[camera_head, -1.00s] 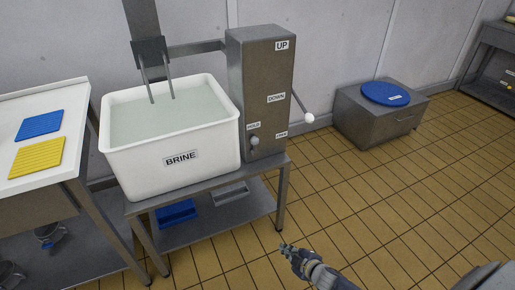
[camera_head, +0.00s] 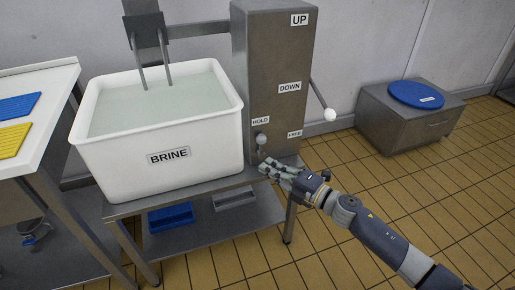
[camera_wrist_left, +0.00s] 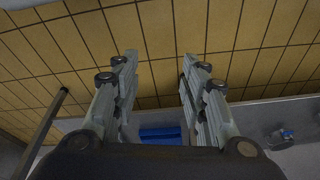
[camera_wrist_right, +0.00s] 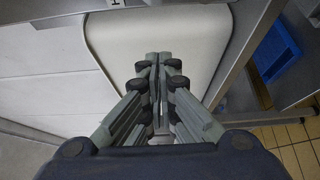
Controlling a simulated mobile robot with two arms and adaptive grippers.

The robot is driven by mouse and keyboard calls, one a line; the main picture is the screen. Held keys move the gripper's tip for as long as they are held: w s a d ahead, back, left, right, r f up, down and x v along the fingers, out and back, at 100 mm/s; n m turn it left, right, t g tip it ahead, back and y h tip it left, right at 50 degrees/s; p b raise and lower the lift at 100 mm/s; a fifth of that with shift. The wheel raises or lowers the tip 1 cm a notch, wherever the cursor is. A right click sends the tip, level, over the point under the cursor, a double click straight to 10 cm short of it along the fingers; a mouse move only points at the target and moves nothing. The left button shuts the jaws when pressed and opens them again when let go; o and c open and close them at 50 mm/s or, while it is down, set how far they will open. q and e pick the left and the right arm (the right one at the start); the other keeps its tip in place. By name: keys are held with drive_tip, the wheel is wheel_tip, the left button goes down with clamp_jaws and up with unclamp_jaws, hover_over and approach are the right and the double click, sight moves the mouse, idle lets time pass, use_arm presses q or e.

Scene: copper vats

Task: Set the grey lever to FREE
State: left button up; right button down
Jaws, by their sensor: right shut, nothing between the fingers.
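The grey lever (camera_head: 261,139) has a round grey knob and sits low on the front of the steel housing (camera_head: 268,65). Its knob is just below the HOLD label (camera_head: 261,121), to the left of the FREE label (camera_head: 295,133). My right gripper (camera_head: 266,165) is shut and empty, just below the knob; I cannot tell whether it touches the lever. In the right wrist view its fingers (camera_wrist_right: 158,60) are together, and I cannot make out the lever there. My left gripper (camera_wrist_left: 159,60) is open and empty above the floor, outside the head view.
The white BRINE tub (camera_head: 125,163) stands left of the housing on a steel stand (camera_head: 122,211). A second lever with a white ball (camera_head: 330,115) sticks out on the housing's right, near the DOWN label (camera_head: 290,87). Open tiled floor (camera_head: 390,185) lies to the right.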

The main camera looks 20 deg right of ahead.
sight(243, 144)
drive_tip(key=x, duration=0.9)
drive_tip(key=shift+w+a+b, duration=0.1)
drive_tip(key=shift+w+b, duration=0.2)
drive_tip(key=shift+b, duration=0.05)
drive_tip(key=d, duration=0.1)
drive_tip(key=w+d, duration=0.1)
drive_tip(key=shift+d+b, duration=0.3)
drive_tip(key=shift+b, duration=0.1)
use_arm(q)
drive_tip(key=shift+w+v, duration=0.15)
drive_tip(key=shift+v, duration=1.25)
drive_tip(key=shift+w+v, duration=0.2)
drive_tip(key=shift+v, duration=1.2)
use_arm(e)
drive_tip(key=shift+w+d, duration=0.2)
drive_tip(key=shift+d, duration=0.3)
use_arm(q)
drive_tip(key=shift+r, duration=0.1)
drive_tip(key=shift+s, duration=0.1)
drive_tip(key=shift+s+a+r+t+b, duration=0.15)
drive_tip(key=shift+r+b, duration=0.1)
drive_tip(key=shift+r, duration=0.3)
drive_tip(key=shift+s+r+t+b, duration=0.15)
drive_tip(key=shift+s+r+b, duration=0.1)
drive_tip(key=shift+r, duration=0.35)
use_arm(e)
drive_tip(key=shift+d+r+m+t, duration=0.1)
drive_tip(key=shift+d+m+t, duration=0.2)
drive_tip(key=shift+m, duration=0.2)
